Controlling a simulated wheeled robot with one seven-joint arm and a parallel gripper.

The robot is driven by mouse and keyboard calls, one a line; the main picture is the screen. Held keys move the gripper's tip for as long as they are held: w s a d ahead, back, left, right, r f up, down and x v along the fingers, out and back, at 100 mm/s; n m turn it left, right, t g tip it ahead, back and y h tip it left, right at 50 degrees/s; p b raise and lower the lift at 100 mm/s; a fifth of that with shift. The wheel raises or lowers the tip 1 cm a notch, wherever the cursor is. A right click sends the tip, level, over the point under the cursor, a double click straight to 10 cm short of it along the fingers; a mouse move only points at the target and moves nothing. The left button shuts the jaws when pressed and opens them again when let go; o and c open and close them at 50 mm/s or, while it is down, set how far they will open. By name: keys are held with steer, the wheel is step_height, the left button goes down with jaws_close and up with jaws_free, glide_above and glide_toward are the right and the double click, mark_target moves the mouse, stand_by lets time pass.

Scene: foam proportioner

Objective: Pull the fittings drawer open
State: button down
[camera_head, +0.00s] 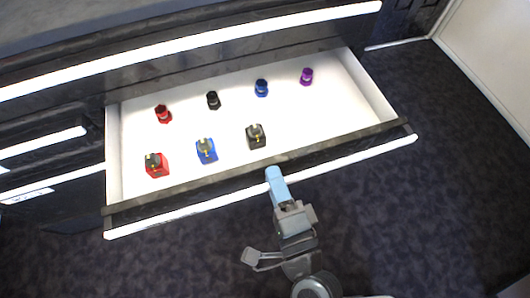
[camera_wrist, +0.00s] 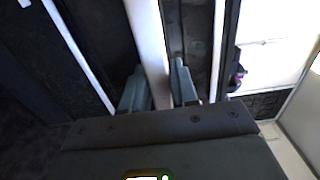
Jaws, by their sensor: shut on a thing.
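The fittings drawer (camera_head: 118,160) is pulled out from a dark cabinet, showing its white inside. In it stand several fittings: a red one (camera_head: 163,114), a black one (camera_head: 213,100), a blue one (camera_head: 261,88) and a purple one (camera_head: 307,77) at the back. A red block (camera_head: 156,166), a blue block (camera_head: 206,151) and a black block (camera_head: 256,136) sit nearer the front. My gripper (camera_head: 273,174) is at the middle of the drawer's front. In the wrist view my gripper (camera_wrist: 159,88) has its fingers on both sides of the white handle bar (camera_wrist: 146,38), shut on it.
Other closed drawers with white handle bars (camera_head: 45,142) are at the left. Another long white bar (camera_head: 200,45) runs above the open drawer. Dark carpet (camera_head: 420,210) is clear in front and to the right. A white wall (camera_head: 490,50) stands at the right.

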steer(key=b+v, duration=0.1)
steer(key=v, duration=0.5)
steer(key=shift+s, duration=0.2)
steer(key=c, duration=1)
jaws_free()
steer(key=shift+o, duration=0.2)
steer(key=v, duration=0.7)
steer(key=shift+s+d+b, duration=0.15)
steer(key=shift+s+b, duration=0.2)
steer(key=shift+b, duration=0.1)
